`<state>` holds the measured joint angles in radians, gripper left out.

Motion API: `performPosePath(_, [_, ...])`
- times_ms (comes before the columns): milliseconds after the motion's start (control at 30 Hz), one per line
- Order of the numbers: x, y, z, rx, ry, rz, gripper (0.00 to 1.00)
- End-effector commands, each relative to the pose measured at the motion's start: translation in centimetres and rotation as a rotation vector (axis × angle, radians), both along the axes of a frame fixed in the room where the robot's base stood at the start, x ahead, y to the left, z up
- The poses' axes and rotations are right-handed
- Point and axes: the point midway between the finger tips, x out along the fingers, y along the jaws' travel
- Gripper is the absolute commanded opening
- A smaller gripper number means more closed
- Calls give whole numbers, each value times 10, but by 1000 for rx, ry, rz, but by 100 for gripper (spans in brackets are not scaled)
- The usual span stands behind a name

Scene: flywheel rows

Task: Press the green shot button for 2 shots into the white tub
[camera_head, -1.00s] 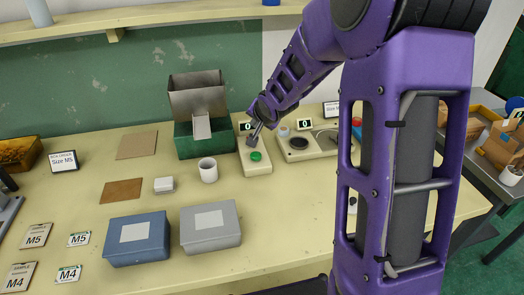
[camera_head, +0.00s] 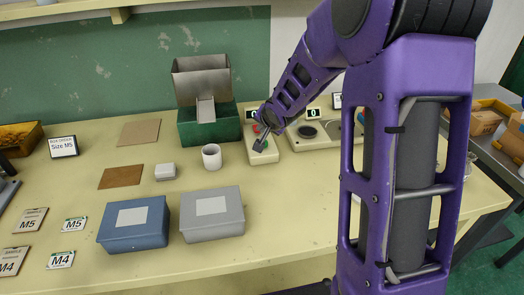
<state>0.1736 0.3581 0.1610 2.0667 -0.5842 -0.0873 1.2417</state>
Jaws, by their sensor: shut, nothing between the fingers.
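The button box (camera_head: 264,157) is a cream unit with a small counter (camera_head: 250,114) at its back that reads 0. My gripper (camera_head: 259,146) is shut and empty, pointing down over this box. It covers most or all of the green shot button, and I cannot tell whether it touches it. The white tub (camera_head: 212,157) stands upright left of the button box. Just behind the tub is the dispenser (camera_head: 206,126), a green base with a metal hopper and a chute that slopes toward the tub. The tub's inside is too small to read.
A scale (camera_head: 328,141) with a dark round plate and a display reading 0 stands right of the button box. A blue box (camera_head: 134,240) and a grey box (camera_head: 212,227) sit at the front.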

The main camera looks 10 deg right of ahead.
Motion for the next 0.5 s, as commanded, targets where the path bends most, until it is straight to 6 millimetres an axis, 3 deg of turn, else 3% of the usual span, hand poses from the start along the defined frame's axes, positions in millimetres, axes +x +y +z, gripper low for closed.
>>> performPosePath(33, [0,0,-12,1,0,-1,0])
performPosePath(133, [0,0,-18,0,0,0,0])
performPosePath(500, [0,0,-19,1,0,-1,0])
